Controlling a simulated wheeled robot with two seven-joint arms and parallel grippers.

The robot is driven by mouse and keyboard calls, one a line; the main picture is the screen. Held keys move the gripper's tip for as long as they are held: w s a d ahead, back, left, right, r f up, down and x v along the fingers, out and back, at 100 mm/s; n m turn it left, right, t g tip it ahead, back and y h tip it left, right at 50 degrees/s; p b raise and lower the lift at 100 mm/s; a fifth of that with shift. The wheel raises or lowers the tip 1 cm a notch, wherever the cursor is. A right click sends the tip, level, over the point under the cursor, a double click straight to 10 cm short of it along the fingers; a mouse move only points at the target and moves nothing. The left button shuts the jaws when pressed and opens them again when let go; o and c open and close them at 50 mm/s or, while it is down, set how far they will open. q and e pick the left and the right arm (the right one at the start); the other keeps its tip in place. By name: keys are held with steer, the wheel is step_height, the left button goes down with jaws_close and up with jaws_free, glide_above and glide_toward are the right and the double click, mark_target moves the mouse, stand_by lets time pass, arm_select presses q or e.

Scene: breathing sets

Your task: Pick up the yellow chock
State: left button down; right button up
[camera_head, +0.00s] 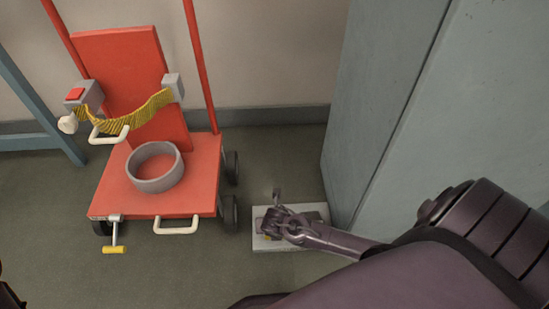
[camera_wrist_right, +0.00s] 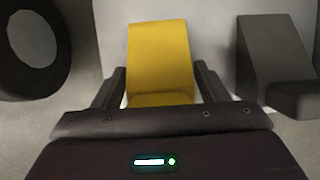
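The yellow chock (camera_wrist_right: 160,55) stands in the middle of the right wrist view, with a sloping face. My right gripper (camera_wrist_right: 160,77) has one finger on each side of it, spread apart. I cannot tell whether either finger touches it. In the head view my right gripper (camera_head: 277,218) is low over a pale plate (camera_head: 300,242) on the floor and hides most of the chock. Only a small dark bit of my left side shows in the bottom left corner; my left gripper is not in view.
A dark grey chock (camera_wrist_right: 270,55) stands to the right of the yellow one. A wheel (camera_wrist_right: 32,52) is at the left. A red wheeled chair (camera_head: 190,185) with a grey ring (camera_head: 155,185) stands left of the plate. A grey-blue cabinet (camera_head: 370,130) rises close on the right.

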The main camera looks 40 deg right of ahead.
steer(key=c, duration=0.7)
steer(key=shift+c, duration=0.6)
steer(key=shift+r, duration=0.15)
